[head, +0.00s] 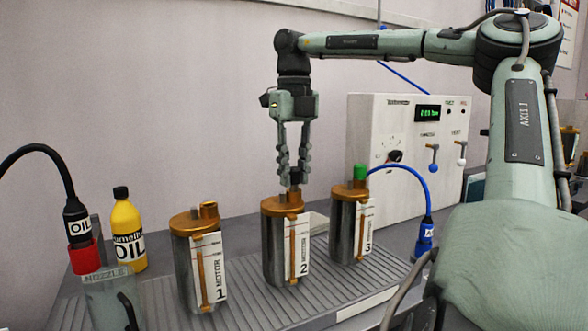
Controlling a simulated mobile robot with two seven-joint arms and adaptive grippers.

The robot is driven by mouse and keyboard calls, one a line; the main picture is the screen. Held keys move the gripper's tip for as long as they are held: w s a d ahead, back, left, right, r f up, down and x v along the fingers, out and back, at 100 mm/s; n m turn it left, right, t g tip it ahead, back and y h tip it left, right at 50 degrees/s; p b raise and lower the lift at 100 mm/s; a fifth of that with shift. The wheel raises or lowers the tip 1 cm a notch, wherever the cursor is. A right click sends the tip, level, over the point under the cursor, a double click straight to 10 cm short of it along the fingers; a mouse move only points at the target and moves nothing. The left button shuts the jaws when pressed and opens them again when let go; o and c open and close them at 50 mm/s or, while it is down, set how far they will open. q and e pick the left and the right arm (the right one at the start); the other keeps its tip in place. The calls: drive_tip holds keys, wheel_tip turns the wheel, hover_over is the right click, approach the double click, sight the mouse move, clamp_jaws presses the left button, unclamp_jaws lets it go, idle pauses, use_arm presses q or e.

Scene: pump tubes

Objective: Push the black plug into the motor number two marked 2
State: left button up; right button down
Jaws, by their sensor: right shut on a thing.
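My right gripper (295,180) hangs straight down over motor 2 (273,248), a grey cylinder with a copper-coloured lid and a white label marked 2. The gripper is shut on the small black plug (294,190), which sits at the copper port on top of the motor. The fingers hide most of the plug, and I cannot tell how deep it sits. Motor 1 (187,265) stands to the left with an uncovered copper port. Motor 3 (345,228) stands to the right with a green plug (360,172) on it. My left gripper is not in view.
The motors stand on a ribbed grey tray (235,300). On the left are a yellow oil bottle (127,238) and an oil nozzle (78,225) in a red-topped holder. A white control box (385,115) stands behind motor 3, with a blue hose (415,183) beside it.

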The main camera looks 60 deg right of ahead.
sight(295, 168)
drive_tip(key=shift+f+b, duration=0.35)
drive_tip(key=shift+f, duration=0.45)
drive_tip(key=c, duration=1.2)
unclamp_jaws()
wheel_tip(295, 168, up, 12)
drive_tip(key=shift+s+f, duration=0.1)
idle(0.4)
